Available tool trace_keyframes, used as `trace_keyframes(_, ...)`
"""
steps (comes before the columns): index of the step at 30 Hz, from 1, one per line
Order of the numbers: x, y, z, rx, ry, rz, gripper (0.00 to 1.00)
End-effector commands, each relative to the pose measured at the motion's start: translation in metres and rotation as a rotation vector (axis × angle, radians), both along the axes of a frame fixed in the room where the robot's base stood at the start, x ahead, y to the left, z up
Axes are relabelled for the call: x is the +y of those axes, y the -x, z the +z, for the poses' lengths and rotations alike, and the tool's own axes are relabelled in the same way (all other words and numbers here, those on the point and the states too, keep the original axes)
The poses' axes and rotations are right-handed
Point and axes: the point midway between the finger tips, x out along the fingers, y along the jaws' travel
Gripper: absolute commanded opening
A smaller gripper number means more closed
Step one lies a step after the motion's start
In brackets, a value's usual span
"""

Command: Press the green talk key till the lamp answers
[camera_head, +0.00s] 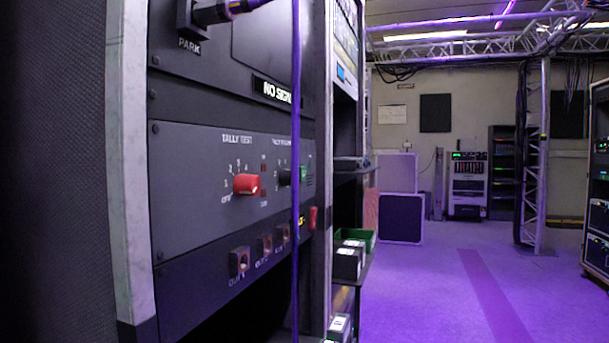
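A dark rack panel (190,190) marked "TALLY TEST" fills the left side and is seen at a steep angle. A small green part (303,174) shows at its right side, beside a hanging cable (296,120) that partly covers this area. I cannot tell for sure whether it is the talk key. A red knob (247,184) and a black knob (285,177) sit to its left. Small dim red marks show beside the red knob. I cannot make out a lit lamp for certain. My gripper is not in view.
The cable runs from a plug (212,12) at "PARK" down across the panel. Several sockets (239,262) line the lower edge; a red switch (313,217) is at the right. A shelf with a green bin (357,238) stands beyond. The purple-lit floor (420,290) at right is open.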

Motion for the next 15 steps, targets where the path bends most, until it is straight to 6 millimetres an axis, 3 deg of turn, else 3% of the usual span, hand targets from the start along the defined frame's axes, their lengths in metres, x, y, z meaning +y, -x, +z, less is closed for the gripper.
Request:
trace_keyframes(2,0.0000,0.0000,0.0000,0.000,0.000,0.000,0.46)
trace_keyframes(12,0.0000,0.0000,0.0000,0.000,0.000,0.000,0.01)
trace_keyframes(15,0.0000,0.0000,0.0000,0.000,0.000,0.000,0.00)
